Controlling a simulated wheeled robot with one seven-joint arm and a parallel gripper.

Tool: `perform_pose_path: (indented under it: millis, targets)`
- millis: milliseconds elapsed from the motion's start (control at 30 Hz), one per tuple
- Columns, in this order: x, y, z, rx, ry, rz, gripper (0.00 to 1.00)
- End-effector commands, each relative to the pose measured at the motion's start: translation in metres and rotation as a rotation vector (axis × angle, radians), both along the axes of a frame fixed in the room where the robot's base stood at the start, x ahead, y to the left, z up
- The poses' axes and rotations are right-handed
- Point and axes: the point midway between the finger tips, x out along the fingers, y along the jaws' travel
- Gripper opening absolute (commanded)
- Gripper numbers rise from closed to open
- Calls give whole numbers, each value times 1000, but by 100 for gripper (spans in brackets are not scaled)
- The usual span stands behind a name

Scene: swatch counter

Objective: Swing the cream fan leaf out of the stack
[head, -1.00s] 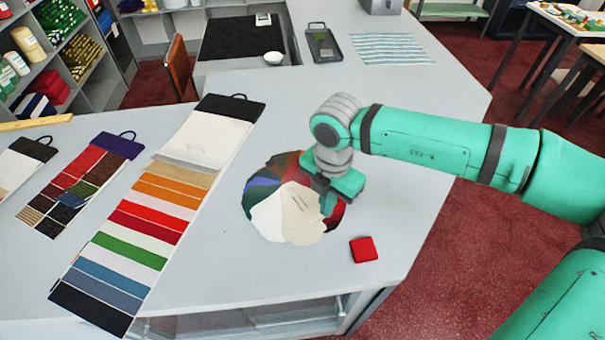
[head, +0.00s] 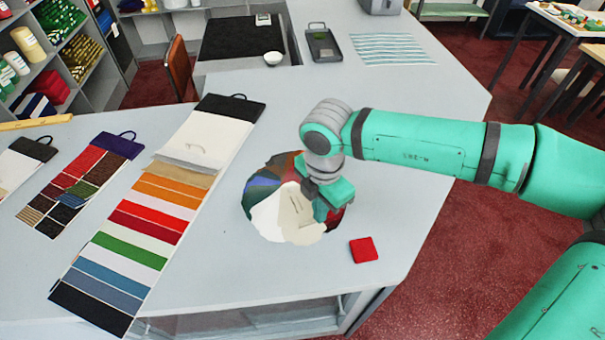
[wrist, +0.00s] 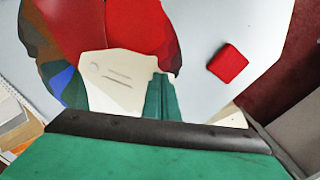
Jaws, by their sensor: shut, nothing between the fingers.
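The round fan stack (head: 262,185) of coloured leaves lies on the grey counter. The cream fan leaf (head: 303,230) is on its near side, partly over a paler white leaf (head: 266,218). In the wrist view the cream leaf (wrist: 118,78) shows dark printed marks, and red leaves (wrist: 100,30) lie beyond it. My gripper (head: 321,214) is shut and empty, its fingers pointing down over the right part of the cream leaf. In the wrist view the shut fingertips (wrist: 160,82) stand at the leaf's edge. I cannot tell whether they touch it. My gripper hides part of the stack's right side.
A red square (head: 363,249) lies to the right of the stack, near the counter edge. A long striped swatch card (head: 150,213) lies to the left, with a darker card (head: 80,185) beyond it. The counter in front of the stack is clear.

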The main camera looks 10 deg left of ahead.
Motion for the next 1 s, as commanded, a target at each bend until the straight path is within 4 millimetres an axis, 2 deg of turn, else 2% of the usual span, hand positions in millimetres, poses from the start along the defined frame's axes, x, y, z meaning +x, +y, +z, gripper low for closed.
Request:
perform_pose_path:
  millis: [300,667,1000]
  targets:
    - [-13,13,0,-1,0,-156,0]
    - [-14,15,0,-1,1,-174,0]
    - [-24,31,0,-1,0,-337,0]
